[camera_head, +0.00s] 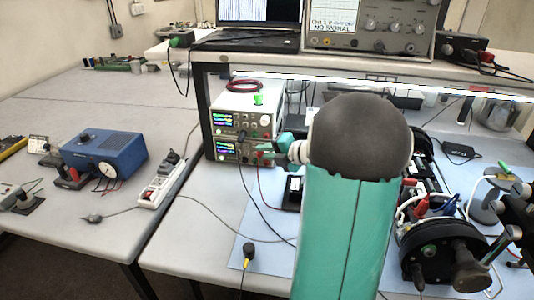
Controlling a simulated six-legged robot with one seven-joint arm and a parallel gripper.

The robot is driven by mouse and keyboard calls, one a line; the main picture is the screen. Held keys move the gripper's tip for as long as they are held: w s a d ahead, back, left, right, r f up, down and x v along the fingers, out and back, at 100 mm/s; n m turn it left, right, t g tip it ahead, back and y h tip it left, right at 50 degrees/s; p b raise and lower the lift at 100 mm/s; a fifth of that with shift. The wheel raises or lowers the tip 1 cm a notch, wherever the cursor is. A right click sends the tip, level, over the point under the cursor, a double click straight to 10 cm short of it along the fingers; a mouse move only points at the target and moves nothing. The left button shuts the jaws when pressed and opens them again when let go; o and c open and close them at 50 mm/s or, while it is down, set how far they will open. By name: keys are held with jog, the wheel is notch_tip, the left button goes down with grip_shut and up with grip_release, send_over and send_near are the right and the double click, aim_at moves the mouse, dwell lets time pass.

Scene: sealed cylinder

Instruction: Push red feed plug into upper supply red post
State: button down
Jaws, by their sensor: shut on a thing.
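Two power supplies stand stacked under the shelf. The upper supply (228,119) has a lit display at its left, and its posts at the lower right are too small to tell apart clearly. My gripper (265,152), with teal fingers, is at the right of the supplies' front face, around the seam between the two units. It is shut on the red feed plug, which is mostly hidden by the fingers. A red lead (263,190) hangs down from there to the bench. I cannot tell whether the plug touches the red post.
The lower supply (226,148) has a black lead at its front. My arm covers the middle of the bench. A blue instrument (104,158) and a white power strip (160,183) lie left. Drum-like equipment (440,250) crowds the right. A black plug (249,251) lies in front.

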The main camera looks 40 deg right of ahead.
jog(key=shift+w+d, duration=0.85)
jog(key=shift+d, duration=0.25)
jog(key=shift+w+d, duration=0.8)
jog(key=shift+d, duration=0.25)
jog(key=shift+w+d, duration=0.35)
jog(key=shift+d, duration=0.15)
dwell(0.7)
jog(key=c, duration=1.2)
grip_release()
jog(key=v, duration=1.3)
jog(key=shift+s, duration=0.4)
jog(key=shift+r, duration=0.1)
